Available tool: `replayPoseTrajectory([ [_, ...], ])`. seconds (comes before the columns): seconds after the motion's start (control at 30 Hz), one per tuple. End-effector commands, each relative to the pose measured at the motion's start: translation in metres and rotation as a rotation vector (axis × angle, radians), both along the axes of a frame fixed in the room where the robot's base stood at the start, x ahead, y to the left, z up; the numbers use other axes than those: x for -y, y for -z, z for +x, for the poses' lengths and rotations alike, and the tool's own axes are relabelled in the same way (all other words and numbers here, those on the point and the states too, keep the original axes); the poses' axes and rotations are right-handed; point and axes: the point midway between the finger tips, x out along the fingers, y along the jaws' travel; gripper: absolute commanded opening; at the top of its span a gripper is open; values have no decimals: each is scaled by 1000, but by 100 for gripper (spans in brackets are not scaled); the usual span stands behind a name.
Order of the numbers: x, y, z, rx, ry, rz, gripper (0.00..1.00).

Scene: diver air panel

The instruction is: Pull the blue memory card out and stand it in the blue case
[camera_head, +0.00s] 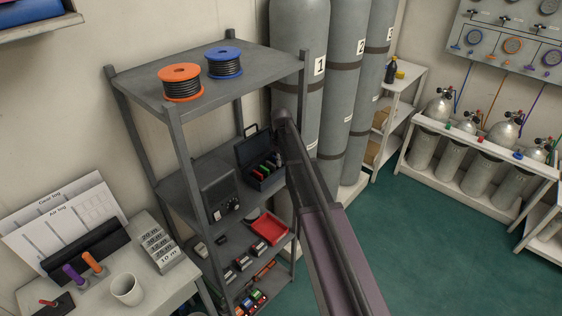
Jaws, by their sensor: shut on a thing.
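A dark navy case (267,184) with a raised lid and a handle stands open on the middle shelf. Several coloured upright pieces, green and red among them, show inside it; they are too small to tell apart. A dark device (222,193) with small knobs on its front stands to the left of the case. I cannot make out the blue memory card. My arm crosses the picture from the bottom right up to just right of the case and covers what lies behind it. My gripper and its fingertips do not show.
The grey shelf rack (213,85) carries an orange spool (180,82) and a blue spool (224,63) on top. A red tray (267,228) and small devices lie on a lower shelf. Tall grey cylinders (351,90) stand close behind. Green floor (430,235) is clear at right.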

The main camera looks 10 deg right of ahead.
Motion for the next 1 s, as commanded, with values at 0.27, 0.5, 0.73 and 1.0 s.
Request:
replayPoseTrajectory([
  [0.27, 1, 0, 0, 0, 2, 0, 0],
  [0.5, 1, 1, 0, 0, 1, 0, 0],
  [0.73, 1, 3, 0, 0, 1, 0, 0],
  [1.0, 1, 6, 0, 0, 1, 0, 0],
])
